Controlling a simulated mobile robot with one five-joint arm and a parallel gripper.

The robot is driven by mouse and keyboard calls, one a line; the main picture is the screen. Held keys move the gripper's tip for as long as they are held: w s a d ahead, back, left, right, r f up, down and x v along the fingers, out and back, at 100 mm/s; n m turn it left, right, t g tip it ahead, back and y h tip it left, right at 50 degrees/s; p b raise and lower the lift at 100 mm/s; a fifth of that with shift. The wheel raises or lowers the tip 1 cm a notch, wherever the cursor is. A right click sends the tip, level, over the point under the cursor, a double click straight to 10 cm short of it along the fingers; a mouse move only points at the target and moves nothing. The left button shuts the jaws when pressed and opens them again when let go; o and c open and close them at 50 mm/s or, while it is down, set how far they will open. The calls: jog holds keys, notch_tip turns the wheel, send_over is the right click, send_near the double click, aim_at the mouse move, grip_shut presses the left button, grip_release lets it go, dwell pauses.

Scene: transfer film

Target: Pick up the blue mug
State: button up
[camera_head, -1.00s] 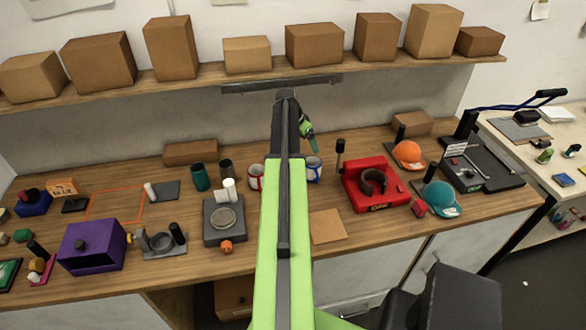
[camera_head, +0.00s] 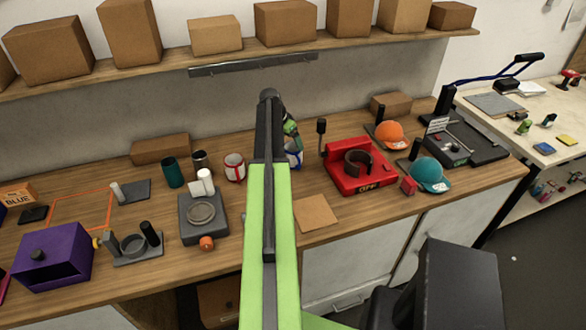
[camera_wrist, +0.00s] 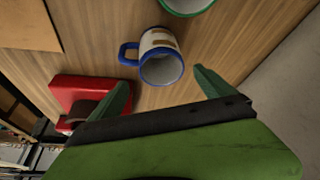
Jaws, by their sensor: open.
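The blue mug (camera_wrist: 157,42) is white with a blue rim and a blue handle on its left in the wrist view. It stands on the wooden bench, its mouth facing the camera. In the head view the blue mug (camera_head: 297,159) is partly hidden behind my arm. My gripper (camera_wrist: 163,83) is open and empty. In the head view my gripper (camera_head: 291,132) shows small, just above the mug.
A red-striped mug (camera_head: 234,168) stands left of my arm; a green-rimmed mug (camera_wrist: 188,4) shows at the wrist view's top edge. A red heat press (camera_head: 343,178) stands right of the blue mug. A brown square (camera_head: 316,214) lies in front. A shelf of boxes runs above.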

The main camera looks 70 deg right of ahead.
aim_at(292, 147)
jog(key=shift+f, duration=0.2)
jog(key=b+x, duration=0.5)
jog(key=shift+w+f, duration=0.25)
jog(key=shift+f, duration=0.1)
jog(key=shift+r, duration=0.2)
grip_shut()
